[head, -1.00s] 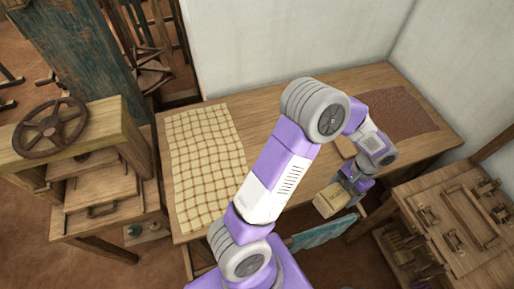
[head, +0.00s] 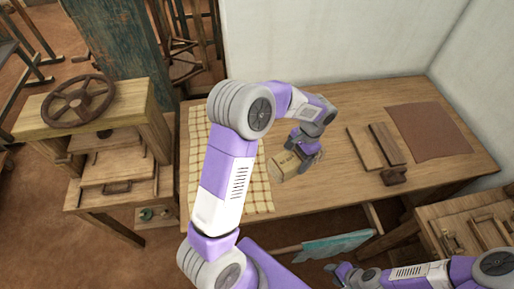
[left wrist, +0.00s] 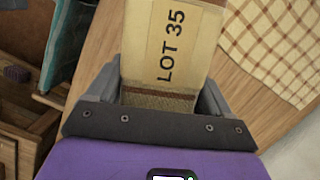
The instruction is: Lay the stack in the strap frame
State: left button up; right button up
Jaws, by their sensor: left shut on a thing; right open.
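The stack (head: 284,165) is a pale, boxy bundle. Its band reads "LOT 35" in the left wrist view (left wrist: 168,40). My left gripper (head: 304,153) is shut on the stack and holds it over the table, by the right edge of the checked cloth. In the left wrist view its two fingers (left wrist: 158,95) sit on either side of the stack. My right gripper (head: 343,273) is open and empty at the bottom, below the table's front edge. I cannot tell for certain which thing is the strap frame; two wooden boards (head: 365,148) lie side by side on the table.
The yellow checked cloth (head: 256,192) lies on the table's left. A brown sheet (head: 430,130) and a dark brown object (head: 393,177) are at the right. A wheel-topped wooden press (head: 78,100) stands left. Blue-green cloth (head: 338,245) hangs in front. The table's middle front is clear.

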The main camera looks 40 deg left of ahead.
pick_arm(q)
jog(key=w+a+m+y+b, duration=0.1)
jog(key=w+a+m+b, duration=0.2)
jog(key=a+m, duration=0.15)
jog(key=x, duration=0.3)
jog(key=w+b+x, duration=0.1)
jog(key=x, duration=0.2)
jog(key=d+b+x, duration=0.1)
jog(key=x, duration=0.2)
jog(key=shift+w+a+f, duration=0.1)
jog(key=shift+w+f, duration=0.25)
jog(key=shift+f, duration=0.15)
pick_arm(e)
notch_tip(320, 180, down, 7)
jog(key=shift+r, duration=0.2)
pick_arm(q)
jog(key=shift+f, duration=0.15)
jog(key=shift+f+b, duration=0.15)
jog(key=shift+b, duration=0.2)
jog(key=o, duration=1)
